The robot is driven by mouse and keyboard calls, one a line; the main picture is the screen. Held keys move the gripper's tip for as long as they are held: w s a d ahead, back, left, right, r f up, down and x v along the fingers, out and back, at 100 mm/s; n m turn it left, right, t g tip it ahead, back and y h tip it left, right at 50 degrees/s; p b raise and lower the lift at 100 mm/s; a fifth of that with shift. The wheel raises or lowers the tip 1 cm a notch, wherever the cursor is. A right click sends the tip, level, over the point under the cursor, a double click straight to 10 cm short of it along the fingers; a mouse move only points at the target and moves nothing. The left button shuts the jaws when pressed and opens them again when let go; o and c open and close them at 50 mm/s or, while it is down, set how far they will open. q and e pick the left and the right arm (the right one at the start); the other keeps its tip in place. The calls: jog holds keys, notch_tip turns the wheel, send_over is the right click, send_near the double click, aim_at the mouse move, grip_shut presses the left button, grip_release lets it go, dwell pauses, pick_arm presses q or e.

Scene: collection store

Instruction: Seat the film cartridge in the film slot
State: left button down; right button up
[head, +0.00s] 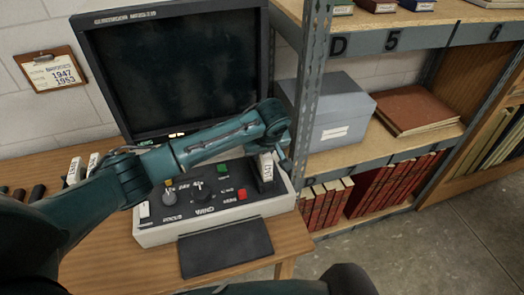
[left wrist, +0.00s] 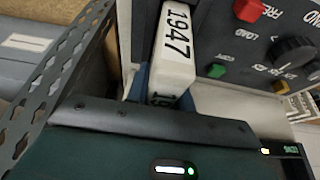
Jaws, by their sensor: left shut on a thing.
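The film cartridge (head: 267,167) is a white block with a black printed year; in the left wrist view its label reads 1947 (left wrist: 173,38). My left gripper (head: 276,150) is shut on it, above the right end of the reader's control panel (head: 215,200). Blue finger pads show beside the cartridge in the left wrist view. The film slot (head: 257,184) appears as a dark recess at the panel's right end. The cartridge's lower end is at this recess; I cannot tell how deep it sits. My right gripper is not in view.
The panel has knobs, a green button (head: 222,168) and a red button (head: 242,194). A dark monitor (head: 175,75) stands behind. A metal shelf post (head: 309,90) rises close to the right. Other white cartridges (head: 75,170) stand at the left of the table.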

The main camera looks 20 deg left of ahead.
pick_arm(q)
jog(key=shift+f, duration=0.2)
jog(key=shift+f, duration=0.35)
jog(key=c, duration=1.5)
grip_release()
jog(key=shift+v, duration=5.5)
jog(key=shift+s+f, duration=0.1)
jog(key=shift+s, duration=0.05)
